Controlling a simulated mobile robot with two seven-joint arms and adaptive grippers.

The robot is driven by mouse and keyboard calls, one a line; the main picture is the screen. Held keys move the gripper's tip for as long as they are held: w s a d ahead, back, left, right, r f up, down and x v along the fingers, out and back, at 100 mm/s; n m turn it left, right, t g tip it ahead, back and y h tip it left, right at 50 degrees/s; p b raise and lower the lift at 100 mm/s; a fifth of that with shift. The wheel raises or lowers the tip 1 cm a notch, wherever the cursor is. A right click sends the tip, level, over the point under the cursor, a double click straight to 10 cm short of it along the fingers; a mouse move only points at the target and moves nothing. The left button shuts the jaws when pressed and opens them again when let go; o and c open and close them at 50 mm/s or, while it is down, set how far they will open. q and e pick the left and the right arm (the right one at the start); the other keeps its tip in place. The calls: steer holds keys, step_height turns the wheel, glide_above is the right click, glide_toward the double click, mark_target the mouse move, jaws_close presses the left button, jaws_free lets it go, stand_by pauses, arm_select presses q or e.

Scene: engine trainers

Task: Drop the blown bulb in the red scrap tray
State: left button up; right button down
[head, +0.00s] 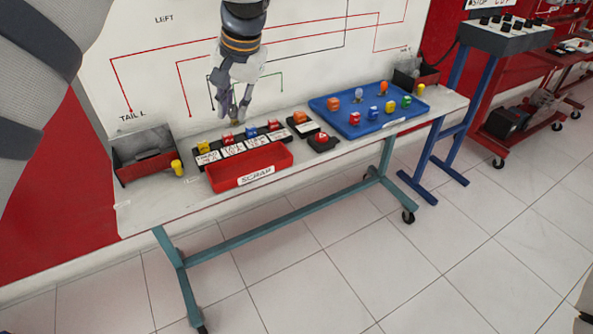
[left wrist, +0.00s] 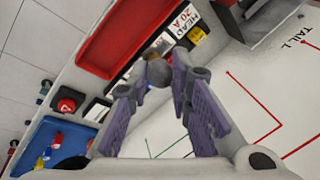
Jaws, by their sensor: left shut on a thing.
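My left gripper (head: 234,114) points down over the black fuse strip on the bench, behind the red scrap tray. It is shut on a small dark grey round bulb (left wrist: 159,72), which shows between its fingertips in the left wrist view. In the head view the bulb is hard to make out among the fingers. The red scrap tray (head: 223,184), labelled SCRAP, lies at the front edge of the bench. It also shows in the left wrist view (left wrist: 122,40), and its inside looks empty.
The black strip with colored fuses (head: 204,148) and white labels lies just behind the scrap tray. A blue tray (head: 343,122) with colored fuses and bulbs is to the right. A dark red bin (head: 146,168) and yellow cylinder (head: 177,167) are at left. The wall panel stands close behind.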

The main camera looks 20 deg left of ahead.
mark_target(239, 124)
arm_select(q)
steer(key=shift+w+d+f, duration=0.1)
steer(key=shift+f, duration=0.05)
steer(key=f, duration=0.3)
steer(key=f+b, duration=0.1)
steer(key=f, duration=0.1)
steer(key=shift+a, duration=0.25)
steer(key=shift+f, duration=0.5)
arm_select(e)
steer(key=shift+s+f+g, duration=0.3)
steer(key=shift+s+f, duration=0.4)
steer(key=shift+s, duration=0.15)
arm_select(q)
steer(key=shift+d+r, duration=0.1)
steer(key=o, duration=0.9)
steer(key=v, duration=1.2)
